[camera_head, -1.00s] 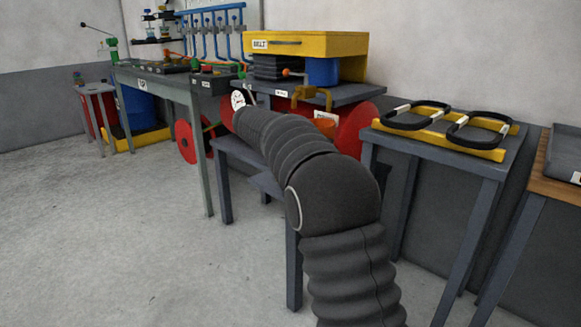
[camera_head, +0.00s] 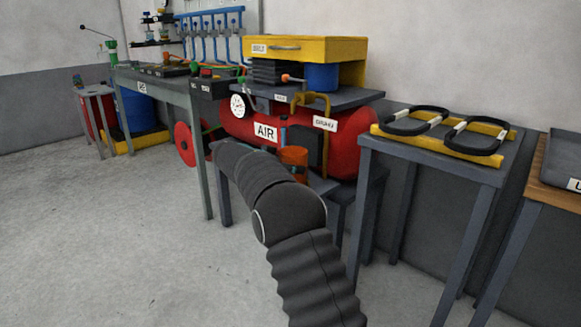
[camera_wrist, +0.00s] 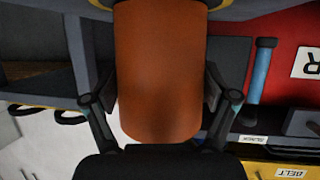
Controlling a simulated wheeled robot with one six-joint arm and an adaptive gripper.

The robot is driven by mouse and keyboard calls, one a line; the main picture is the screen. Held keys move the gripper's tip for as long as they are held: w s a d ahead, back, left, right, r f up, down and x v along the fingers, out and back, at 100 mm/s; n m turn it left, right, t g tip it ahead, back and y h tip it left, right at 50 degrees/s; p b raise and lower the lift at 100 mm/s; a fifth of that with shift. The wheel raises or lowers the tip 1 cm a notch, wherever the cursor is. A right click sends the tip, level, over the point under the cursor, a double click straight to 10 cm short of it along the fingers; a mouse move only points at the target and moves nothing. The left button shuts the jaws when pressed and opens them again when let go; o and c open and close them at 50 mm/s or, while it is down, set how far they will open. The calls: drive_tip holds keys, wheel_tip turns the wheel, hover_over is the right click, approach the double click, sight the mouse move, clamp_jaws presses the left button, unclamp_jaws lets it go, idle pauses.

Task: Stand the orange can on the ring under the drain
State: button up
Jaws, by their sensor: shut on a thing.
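The orange can (camera_head: 294,160) shows upright behind my arm in the head view, in front of the red air tank (camera_head: 345,150) and over the low grey bench (camera_head: 322,185). In the wrist view, which looks upside down, the can (camera_wrist: 160,65) fills the middle. My gripper (camera_wrist: 160,92) is shut on it, a finger on each side. Thin yellow curves (camera_wrist: 217,5) flank the can at the top edge there, perhaps the ring. Whether the can touches anything below is hidden. I cannot make out the drain for certain.
A grey shelf with a yellow drawer box (camera_head: 310,50) and a blue cylinder (camera_head: 322,77) stands above the tank. A yellow bent pipe (camera_head: 326,103) hangs near the can. A side table with black coils (camera_head: 415,121) stands right. The floor at left is clear.

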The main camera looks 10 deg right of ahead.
drive_tip(key=shift+f+b, duration=0.25)
drive_tip(key=shift+b, duration=0.05)
drive_tip(key=o, duration=1)
drive_tip(key=shift+o, duration=0.2)
drive_tip(key=shift+r, duration=0.1)
